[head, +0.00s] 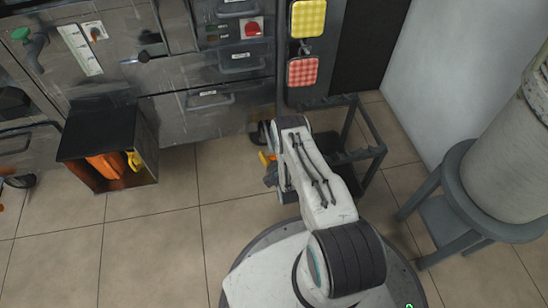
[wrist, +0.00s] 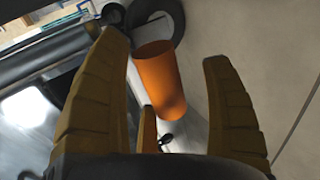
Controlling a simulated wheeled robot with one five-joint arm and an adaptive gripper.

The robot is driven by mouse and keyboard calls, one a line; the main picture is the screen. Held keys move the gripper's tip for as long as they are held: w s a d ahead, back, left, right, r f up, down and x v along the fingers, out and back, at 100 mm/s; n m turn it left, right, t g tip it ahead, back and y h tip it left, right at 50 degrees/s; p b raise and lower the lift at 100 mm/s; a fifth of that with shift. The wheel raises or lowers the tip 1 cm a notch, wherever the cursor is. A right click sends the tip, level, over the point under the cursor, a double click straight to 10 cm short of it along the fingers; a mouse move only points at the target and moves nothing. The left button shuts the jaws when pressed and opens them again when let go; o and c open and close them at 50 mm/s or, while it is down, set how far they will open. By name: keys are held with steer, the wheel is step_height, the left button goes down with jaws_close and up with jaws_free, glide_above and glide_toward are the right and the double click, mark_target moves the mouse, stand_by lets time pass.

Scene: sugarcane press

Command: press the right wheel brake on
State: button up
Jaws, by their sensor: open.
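The right wheel (head: 258,136) is a dark caster under the machine's right end, partly hidden by my arm in the head view. In the wrist view, a dark round wheel (wrist: 184,22) shows at the top. An orange brake lever (wrist: 157,78) stands out beside it, its near end rounded. My gripper (wrist: 165,50) is open, with yellow-brown fingers on either side of the lever in the picture. I cannot tell whether a finger touches it. In the head view my gripper (head: 268,160) is low near the wheel, mostly hidden by my arm.
A dark open box (head: 75,140) with orange and yellow items is at the left. A dark metal rack (head: 377,151) stands close to the right of my arm. A grey stool (head: 448,195) bears a large pale cylinder (head: 505,150). Tiled floor (head: 150,235) is clear at front left.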

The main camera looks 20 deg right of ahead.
steer(key=shift+w+r, duration=0.1)
steer(key=shift+r, duration=0.45)
step_height(320, 180, up, 9)
steer(key=shift+f, duration=0.1)
stand_by(0.7)
